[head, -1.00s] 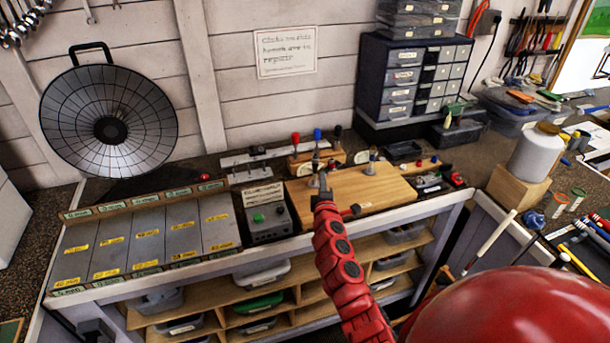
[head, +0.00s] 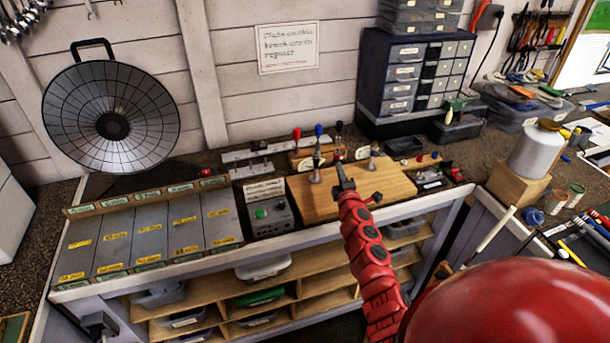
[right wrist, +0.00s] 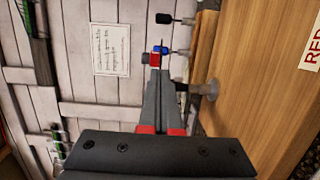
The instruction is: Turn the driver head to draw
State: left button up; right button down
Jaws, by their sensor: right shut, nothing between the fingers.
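I cannot pick out a driver head with certainty in either view. A wooden board (head: 395,186) lies on the bench and carries a left metal post (head: 315,172) and a right metal post (head: 373,160). My right gripper (head: 341,170) is over the board, between the two posts. In the right wrist view, the gripper (right wrist: 157,75) has its fingers together with nothing between them. A grey post (right wrist: 208,90) stands on the board to the right of the fingers there. My left gripper is not in view.
Tools with red, blue and black handles (head: 318,130) stand in a wooden rack behind the board. A grey box with a green button (head: 266,213) is left of it. A drawer cabinet (head: 402,75) stands behind right, and a white jar (head: 537,152) further right.

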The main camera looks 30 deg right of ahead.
jog(key=shift+w+d+n+t+y, duration=0.2)
jog(key=shift+d+n+y, duration=0.15)
jog(key=shift+d, duration=0.3)
jog(key=shift+w+d+n+t+y, duration=0.1)
jog(key=shift+d+n+t+y, duration=0.15)
jog(key=shift+d+y, duration=0.3)
jog(key=shift+d, duration=0.15)
